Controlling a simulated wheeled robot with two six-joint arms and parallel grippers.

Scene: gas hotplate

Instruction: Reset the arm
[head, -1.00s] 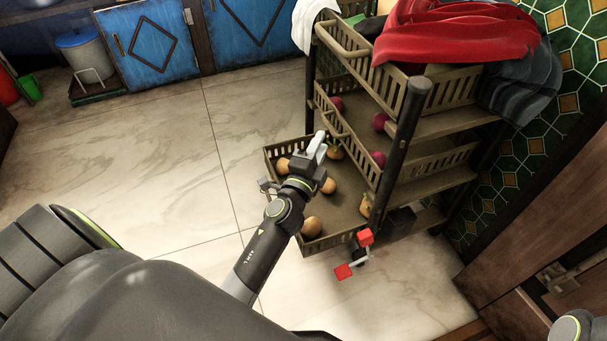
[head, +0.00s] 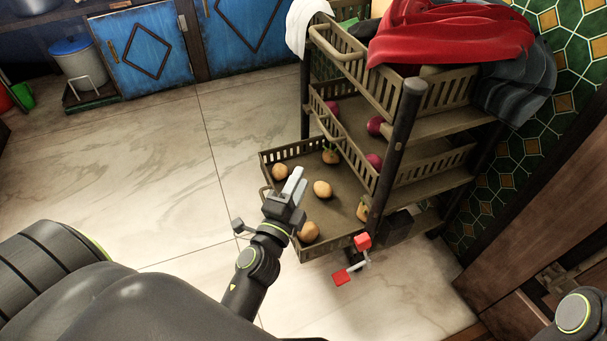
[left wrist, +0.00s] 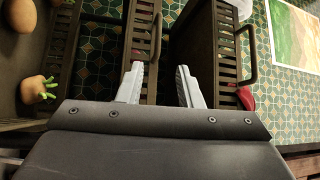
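My left gripper (head: 294,182) is in front of the pulled-out lowest basket of the rack in the head view, overlapping its left front part. In the left wrist view the two pale fingers (left wrist: 158,68) stand apart with nothing between them, so it is open and empty. Its arm comes in from the lower left. Part of my right arm (head: 573,312) shows at the bottom right corner, but its gripper is out of the picture.
A basket rack (head: 408,105) stands close by; its lowest basket (head: 338,190) holds several round vegetables. A red cloth (head: 450,38) lies on top. Red-tipped parts (head: 362,240) sit near its foot. Blue cabinets (head: 145,45) stand behind; the tiled floor (head: 150,190) at left is clear.

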